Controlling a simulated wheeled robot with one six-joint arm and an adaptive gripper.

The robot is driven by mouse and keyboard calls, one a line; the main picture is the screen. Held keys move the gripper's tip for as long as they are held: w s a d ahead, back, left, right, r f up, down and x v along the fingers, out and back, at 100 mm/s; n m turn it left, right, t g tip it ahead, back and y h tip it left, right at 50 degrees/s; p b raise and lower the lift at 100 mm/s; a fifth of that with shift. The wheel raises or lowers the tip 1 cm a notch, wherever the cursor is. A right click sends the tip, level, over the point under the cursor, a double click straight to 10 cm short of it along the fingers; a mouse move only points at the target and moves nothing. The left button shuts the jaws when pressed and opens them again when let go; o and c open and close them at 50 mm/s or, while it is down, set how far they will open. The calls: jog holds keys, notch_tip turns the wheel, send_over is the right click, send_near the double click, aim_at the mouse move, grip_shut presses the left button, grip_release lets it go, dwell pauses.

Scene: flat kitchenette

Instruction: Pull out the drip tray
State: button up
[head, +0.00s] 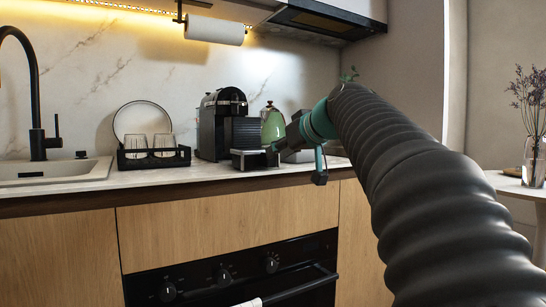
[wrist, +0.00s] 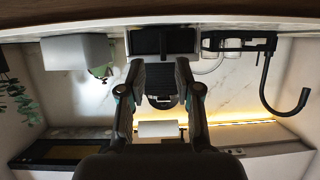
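The black coffee machine (head: 222,122) stands on the counter against the marble wall. Its drip tray (head: 249,159) juts out at the base on the front right, low above the counter. In the upside-down wrist view the drip tray (wrist: 163,40) is a dark rectangle with a pale rim, just beyond my fingertips. My gripper (head: 276,147) comes in from the right, close to the tray. I cannot tell whether a finger touches the tray.
A green kettle (head: 272,123) stands right of the machine, partly behind my gripper. A black rack with glasses (head: 153,156) and a plate is on the left, near the sink (head: 55,171) and black tap (head: 37,95). A grey box-like object (wrist: 75,52) is beside the machine.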

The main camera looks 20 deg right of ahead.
jog(key=v, duration=0.6)
jog(key=shift+s, duration=0.2)
jog(key=shift+d, duration=0.1)
jog(key=s+d+f+m+g+h+p, duration=0.1)
jog(key=s+f+m+g, duration=0.15)
jog(key=f, duration=0.65)
jog(key=s+d+f+m+g+h+p, duration=0.1)
jog(key=s+f+m+g+h, duration=0.15)
jog(key=f, duration=0.65)
jog(key=s+a+f+n+g+p, duration=0.1)
jog(key=s+a+f+p, duration=0.2)
jog(key=s+a+f, duration=0.3)
jog(key=s+a+f+n+g+p, duration=0.1)
jog(key=s+a+f+p, duration=0.3)
jog(key=s, duration=0.9)
jog(key=shift+s+a+f, duration=0.35)
jog(key=shift+a+f, duration=0.6)
jog(key=shift+f, duration=1.3)
